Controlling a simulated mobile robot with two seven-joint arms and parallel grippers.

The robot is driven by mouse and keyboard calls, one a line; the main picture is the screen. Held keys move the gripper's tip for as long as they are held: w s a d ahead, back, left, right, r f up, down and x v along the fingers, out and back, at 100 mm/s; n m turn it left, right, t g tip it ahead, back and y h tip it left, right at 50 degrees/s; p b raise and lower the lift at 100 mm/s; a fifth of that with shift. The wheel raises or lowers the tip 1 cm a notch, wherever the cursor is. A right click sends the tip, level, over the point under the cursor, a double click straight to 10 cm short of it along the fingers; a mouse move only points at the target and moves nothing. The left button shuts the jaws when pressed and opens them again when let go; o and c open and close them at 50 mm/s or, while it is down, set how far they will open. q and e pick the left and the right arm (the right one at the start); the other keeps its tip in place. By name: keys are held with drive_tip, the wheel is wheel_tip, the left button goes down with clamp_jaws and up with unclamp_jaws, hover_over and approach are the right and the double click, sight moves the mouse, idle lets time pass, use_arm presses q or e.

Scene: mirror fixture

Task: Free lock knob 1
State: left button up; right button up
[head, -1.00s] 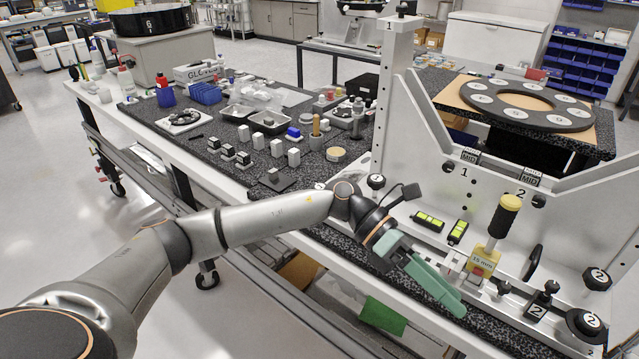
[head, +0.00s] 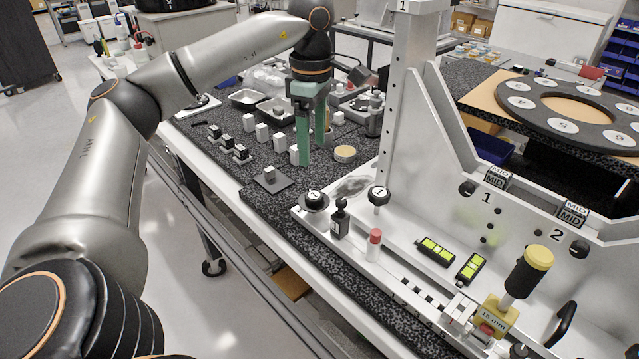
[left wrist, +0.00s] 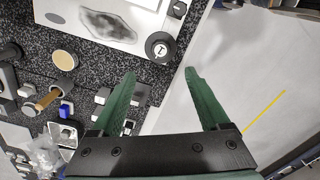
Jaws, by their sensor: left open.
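Two round black knobs marked 1 show on the white fixture in the head view: a low, wide one (head: 313,200) at its front left corner and one on a post (head: 379,195) further right. A small black-topped clamp (head: 340,213) stands between them. I cannot tell which is lock knob 1. My left gripper (head: 312,150) is open and empty, fingers pointing down, beyond the low knob and apart from it. In the left wrist view a knob marked 1 (left wrist: 160,46) lies just past the gap between the open fingertips (left wrist: 160,71). My right gripper is not in view.
A red-capped pin (head: 374,244), two green level vials (head: 435,252) and a yellow-topped handle (head: 527,272) stand on the fixture. White blocks (head: 262,133) and a tan disc (head: 345,153) lie on the dark bench. The tall upright plate (head: 405,120) rises right of the gripper.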

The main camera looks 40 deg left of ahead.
sight(313, 195)
use_arm(q)
wheel_tip(313, 195, down, 11)
drive_tip(key=shift+f, duration=0.15)
idle(0.4)
clamp_jaws()
idle(0.4)
